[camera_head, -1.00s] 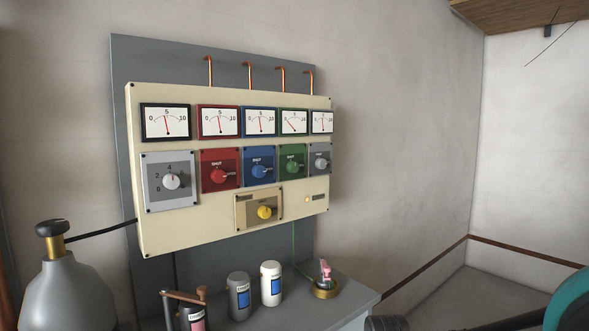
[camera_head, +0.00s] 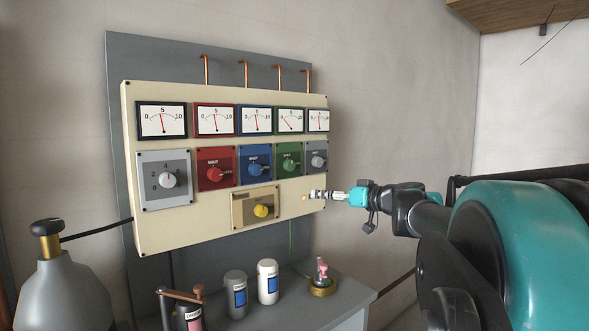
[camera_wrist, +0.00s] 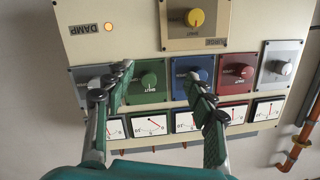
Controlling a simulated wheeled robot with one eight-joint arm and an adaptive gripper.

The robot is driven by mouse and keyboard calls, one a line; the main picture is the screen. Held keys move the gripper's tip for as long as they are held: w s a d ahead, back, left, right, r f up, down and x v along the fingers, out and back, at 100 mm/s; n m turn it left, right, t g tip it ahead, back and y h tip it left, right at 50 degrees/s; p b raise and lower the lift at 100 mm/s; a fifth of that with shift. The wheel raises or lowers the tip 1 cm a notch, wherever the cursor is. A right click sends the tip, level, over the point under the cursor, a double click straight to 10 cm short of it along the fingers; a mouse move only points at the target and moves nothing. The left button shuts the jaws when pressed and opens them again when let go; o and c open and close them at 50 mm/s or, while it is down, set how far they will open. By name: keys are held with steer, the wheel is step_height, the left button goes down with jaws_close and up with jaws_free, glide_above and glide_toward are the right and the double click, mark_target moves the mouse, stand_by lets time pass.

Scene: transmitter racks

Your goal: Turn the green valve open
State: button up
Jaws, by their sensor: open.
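The green valve (camera_head: 289,164) is a round knob on a green plate on the cream panel, between the blue and grey knobs. A SHUT label is above it; its exact pointer angle is too small to read. In the upside-down wrist view the green knob (camera_wrist: 149,79) shows between my fingers. My gripper (camera_head: 316,194) is open and empty, in front of the panel's lower right part, below and right of the green valve. Its fingertips (camera_wrist: 157,76) appear on both sides of the knob in the wrist view, with no contact visible.
The blue valve (camera_head: 258,168) and grey knob (camera_head: 317,160) sit close on either side. The red valve (camera_head: 215,173) and yellow purge knob (camera_head: 261,210) are nearby. Gauges (camera_head: 290,121) line the row above. Bottles (camera_head: 268,282) stand on the shelf below.

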steer(key=t, duration=0.2)
glide_toward(292, 166)
steer(key=shift+y, duration=0.3)
steer(key=x, duration=0.8)
steer(key=shift+w+a+f, duration=0.15)
steer(key=shift+w+f, duration=0.05)
steer(key=shift+w, duration=0.15)
steer(key=c, duration=1.2)
